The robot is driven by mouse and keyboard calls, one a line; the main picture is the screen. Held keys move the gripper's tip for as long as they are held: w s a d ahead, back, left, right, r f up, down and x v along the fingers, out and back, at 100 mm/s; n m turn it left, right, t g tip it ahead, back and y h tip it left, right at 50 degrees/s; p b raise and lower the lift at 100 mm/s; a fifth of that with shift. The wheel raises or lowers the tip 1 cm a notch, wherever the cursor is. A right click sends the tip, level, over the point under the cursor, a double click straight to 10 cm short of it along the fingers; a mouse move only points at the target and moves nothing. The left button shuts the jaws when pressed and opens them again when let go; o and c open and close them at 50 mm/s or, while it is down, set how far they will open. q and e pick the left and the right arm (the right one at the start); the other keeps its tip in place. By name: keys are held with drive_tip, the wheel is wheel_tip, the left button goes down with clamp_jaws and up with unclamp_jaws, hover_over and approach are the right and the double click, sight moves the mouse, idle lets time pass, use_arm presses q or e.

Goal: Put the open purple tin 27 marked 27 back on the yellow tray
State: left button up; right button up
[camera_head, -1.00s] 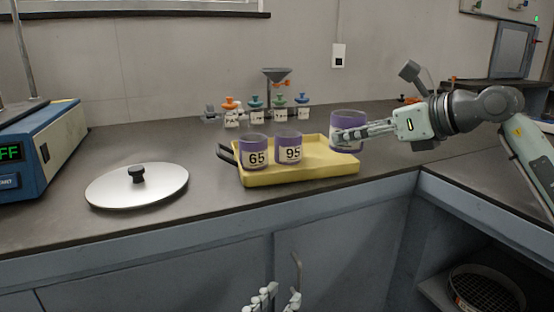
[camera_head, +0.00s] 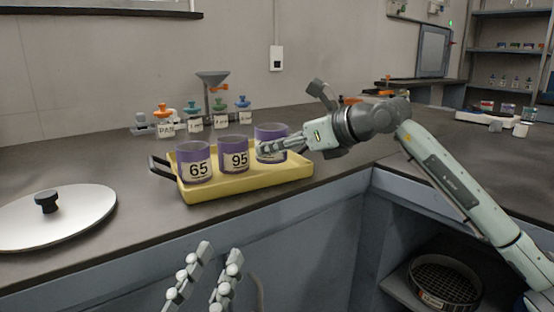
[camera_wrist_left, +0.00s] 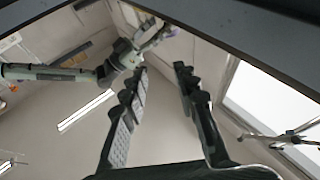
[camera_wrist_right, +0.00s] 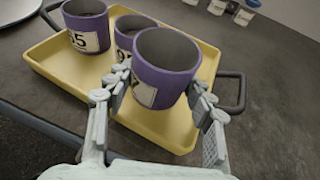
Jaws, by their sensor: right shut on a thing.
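The open purple tin 27 (camera_head: 271,133) is upright over the right part of the yellow tray (camera_head: 250,184), beside the tin marked 95. My right gripper (camera_head: 266,150) is shut on it from the right. In the right wrist view the tin (camera_wrist_right: 165,58) sits between the two fingers, its open top and dark inside showing. Its pale label (camera_wrist_right: 145,94) is partly covered, so the number cannot be read. I cannot tell if its base touches the tray. My left gripper (camera_head: 200,272) is open and empty in front of the counter; its parted fingers also show in the left wrist view (camera_wrist_left: 160,72).
Purple tins marked 65 (camera_head: 195,163) and 95 (camera_head: 235,154) stand on the tray's left and middle. A silver lid (camera_head: 75,222) lies at the left. Small labelled bottles (camera_head: 193,117) and a funnel stand (camera_head: 212,80) are behind the tray. The counter in front is clear.

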sight(283, 157)
drive_tip(key=shift+f, duration=1.4)
drive_tip(key=shift+f, duration=0.15)
drive_tip(key=o, duration=1.2)
drive_tip(key=shift+o, duration=0.2)
